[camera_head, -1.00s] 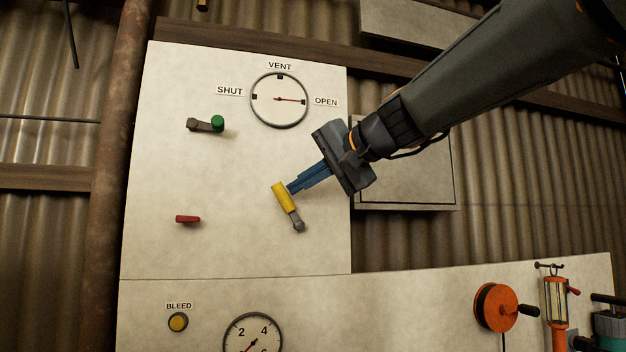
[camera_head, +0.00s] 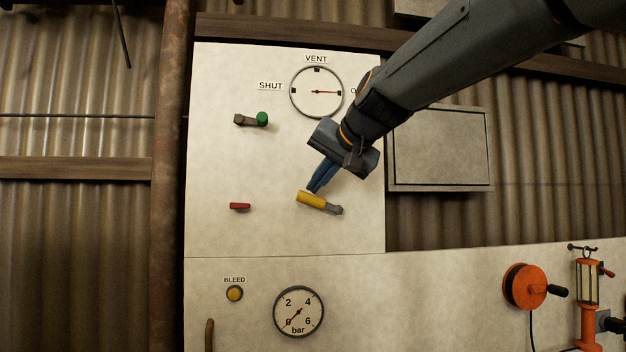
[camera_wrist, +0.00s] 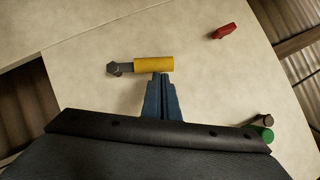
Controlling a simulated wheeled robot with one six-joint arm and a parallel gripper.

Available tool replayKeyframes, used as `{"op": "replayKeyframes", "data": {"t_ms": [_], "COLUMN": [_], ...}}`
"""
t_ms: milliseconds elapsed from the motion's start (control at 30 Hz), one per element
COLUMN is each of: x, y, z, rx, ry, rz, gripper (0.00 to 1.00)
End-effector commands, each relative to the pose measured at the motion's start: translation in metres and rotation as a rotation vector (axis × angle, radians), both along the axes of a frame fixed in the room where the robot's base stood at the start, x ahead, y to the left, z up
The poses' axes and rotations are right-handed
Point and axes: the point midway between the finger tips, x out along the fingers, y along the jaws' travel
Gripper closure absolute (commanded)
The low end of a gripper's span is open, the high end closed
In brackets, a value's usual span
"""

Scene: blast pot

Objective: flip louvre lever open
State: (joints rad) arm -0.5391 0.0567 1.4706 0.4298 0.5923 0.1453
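A lever with a yellow handle (camera_head: 311,200) sits on the pale wall panel (camera_head: 225,180). Its grey pivot end (camera_head: 335,209) is at the right, and the handle points left and slightly up. In the wrist view the yellow handle (camera_wrist: 153,65) lies just beyond my fingertips. My gripper (camera_head: 315,190) has its blue fingers together, with nothing between them. The tips are at the handle's upper side, touching or nearly so. The round VENT dial (camera_head: 316,92) has its red needle pointing right, toward the OPEN label, which my arm partly hides.
A green-knobbed lever (camera_head: 252,119) is above left, and a small red lever (camera_head: 240,206) is to the left. Below are the yellow BLEED button (camera_head: 235,293) and a bar gauge (camera_head: 298,312). An orange reel (camera_head: 525,286) and a lantern (camera_head: 587,290) are at the lower right.

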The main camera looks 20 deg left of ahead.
Motion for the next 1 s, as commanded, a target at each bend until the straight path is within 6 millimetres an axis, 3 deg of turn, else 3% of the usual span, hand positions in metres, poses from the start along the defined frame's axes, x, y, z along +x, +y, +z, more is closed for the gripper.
{"op": "replayKeyframes", "data": {"t_ms": [667, 833, 1000], "x": [-0.003, -0.002, -0.002], "y": [0.004, -0.003, -0.019], "z": [-0.006, 0.009, 0.043], "rx": [-0.003, -0.002, 0.004], "ry": [0.01, 0.008, 0.0], "rz": [0.006, 0.002, -0.003], "gripper": [1.0, 1.0, 1.0]}}
